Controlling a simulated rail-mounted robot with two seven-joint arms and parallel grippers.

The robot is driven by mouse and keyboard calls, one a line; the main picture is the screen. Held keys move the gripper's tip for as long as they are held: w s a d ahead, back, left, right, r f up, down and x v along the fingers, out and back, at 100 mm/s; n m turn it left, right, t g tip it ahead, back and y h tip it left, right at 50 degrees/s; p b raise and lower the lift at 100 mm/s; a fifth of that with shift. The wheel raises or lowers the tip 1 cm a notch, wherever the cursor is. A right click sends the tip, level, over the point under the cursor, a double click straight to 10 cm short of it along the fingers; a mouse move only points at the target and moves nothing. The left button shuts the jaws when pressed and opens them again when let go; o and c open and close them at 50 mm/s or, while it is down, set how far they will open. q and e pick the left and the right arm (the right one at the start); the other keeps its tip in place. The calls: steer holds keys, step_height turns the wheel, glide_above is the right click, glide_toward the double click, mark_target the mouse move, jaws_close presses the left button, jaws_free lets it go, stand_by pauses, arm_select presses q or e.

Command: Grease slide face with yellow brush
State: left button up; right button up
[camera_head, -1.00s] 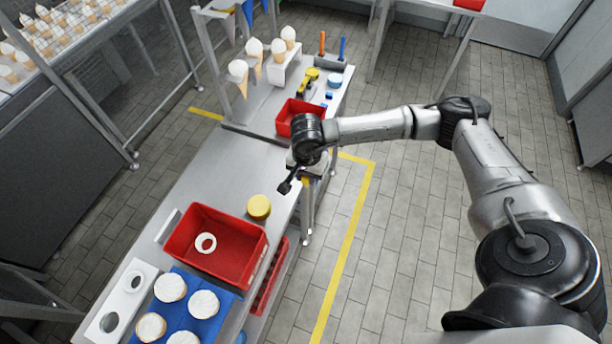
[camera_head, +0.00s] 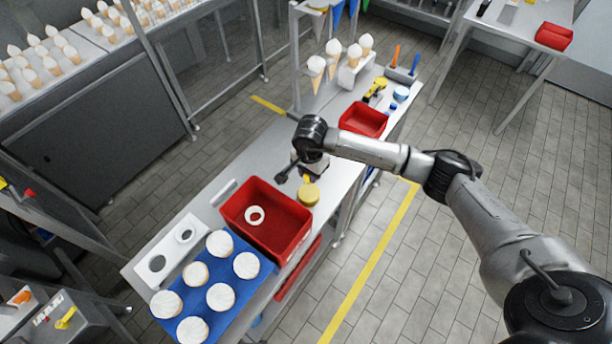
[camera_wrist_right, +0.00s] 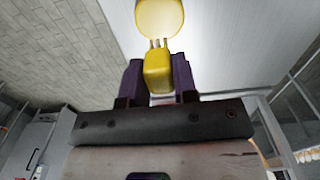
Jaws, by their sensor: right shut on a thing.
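My right gripper (camera_head: 306,178) hangs over the near bench, just behind the round yellow tub (camera_head: 308,194) in the head view. In the right wrist view the two dark purple fingers (camera_wrist_right: 158,78) are shut on a yellow block-shaped piece (camera_wrist_right: 158,76), which looks like the yellow brush. Thin pale prongs stick out of its far end towards a round yellow shape (camera_wrist_right: 159,16), probably the tub. I cannot tell whether they touch. The wrist hides most of the brush in the head view. I cannot make out the slide face. My left gripper is not in view.
A large red crate (camera_head: 235,206) with a white ring stands left of the tub. A blue tray (camera_head: 262,270) with several white-topped cups is in front. A smaller red bin (camera_head: 352,122), a yellow tool (camera_head: 376,88) and a cone rack stand further back. A grey machine (camera_head: 62,310) is lower left.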

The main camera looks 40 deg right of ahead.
steer(key=shift+f, duration=0.35)
steer(key=shift+s+f+b, duration=0.1)
steer(key=shift+f+b, duration=0.35)
steer(key=shift+f, duration=0.25)
steer(key=shift+f+b, duration=0.45)
steer(key=shift+f, duration=0.25)
steer(key=shift+f+b, duration=0.5)
steer(key=shift+f, duration=0.6)
steer(key=shift+f+b, duration=0.35)
steer(key=shift+f, duration=0.05)
steer(key=shift+f, duration=0.1)
